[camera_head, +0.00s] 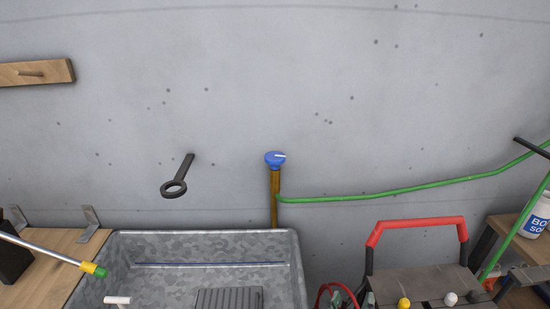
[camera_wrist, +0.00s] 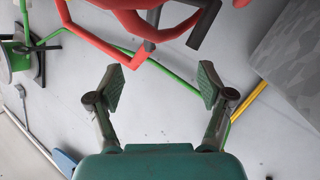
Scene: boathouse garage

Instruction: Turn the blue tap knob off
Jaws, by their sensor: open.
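The blue tap knob (camera_head: 275,158) sits on top of an upright brass pipe (camera_head: 275,195) against the grey wall, behind the metal sink, in the head view. A pale mark shows on its top, pointing right. A green hose (camera_head: 390,190) runs from the pipe to the right. My gripper (camera_wrist: 163,85) shows only in the wrist view, with its two fingers apart and nothing between them. The green hose also passes behind the fingers there (camera_wrist: 165,70). The knob cannot be made out for certain in the wrist view, so its distance from my gripper cannot be told.
A galvanised sink (camera_head: 210,234) stands below the tap. A toolbox with a red handle (camera_head: 415,224) stands to its right. A dark ring-ended bracket (camera_head: 174,188) juts from the wall at left. A wooden bench (camera_head: 50,265) is at far left. The wall around the knob is clear.

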